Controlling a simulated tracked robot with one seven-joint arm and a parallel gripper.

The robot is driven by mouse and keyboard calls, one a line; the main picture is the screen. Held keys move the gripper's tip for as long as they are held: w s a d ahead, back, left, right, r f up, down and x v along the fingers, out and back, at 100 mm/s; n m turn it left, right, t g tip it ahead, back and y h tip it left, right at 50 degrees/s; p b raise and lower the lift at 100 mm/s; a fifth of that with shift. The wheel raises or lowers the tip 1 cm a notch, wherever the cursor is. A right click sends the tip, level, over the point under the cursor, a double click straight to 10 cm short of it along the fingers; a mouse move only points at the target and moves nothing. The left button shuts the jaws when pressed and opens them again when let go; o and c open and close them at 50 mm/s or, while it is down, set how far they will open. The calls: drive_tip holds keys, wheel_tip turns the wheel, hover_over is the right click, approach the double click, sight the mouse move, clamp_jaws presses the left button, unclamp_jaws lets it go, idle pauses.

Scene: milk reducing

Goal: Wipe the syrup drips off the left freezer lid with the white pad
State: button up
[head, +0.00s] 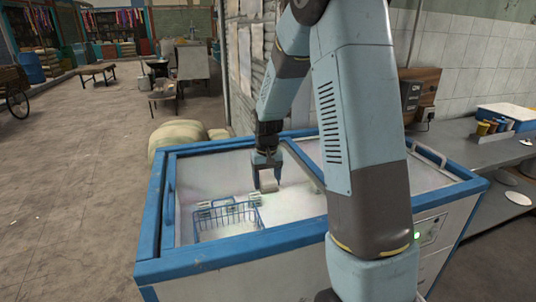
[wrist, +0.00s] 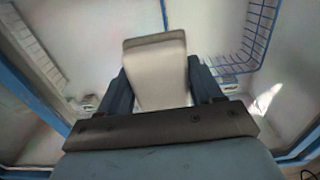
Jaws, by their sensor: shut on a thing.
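My gripper (head: 266,176) is shut on the white pad (head: 269,186) and points down over the left freezer lid (head: 205,170). In the wrist view the pale pad (wrist: 156,72) sits between the two dark fingers. I cannot tell whether the pad touches the lid. The left lid is a pale see-through panel in a blue frame, with a blue wire basket (head: 228,221) showing through it. Hazy pale marks show on the lid, but I cannot make out distinct syrup drips. My arm covers part of the right lid (head: 425,178).
The blue freezer rim (head: 152,226) surrounds the lids, with a blue handle (head: 170,174) at the left edge. Pale sacks (head: 178,136) stand behind the freezer. Open floor lies left.

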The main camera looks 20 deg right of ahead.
drive_tip(key=shift+d+r, duration=0.15)
drive_tip(key=shift+d, duration=0.05)
drive_tip(key=shift+a+r, duration=0.1)
drive_tip(key=shift+r, duration=3.9)
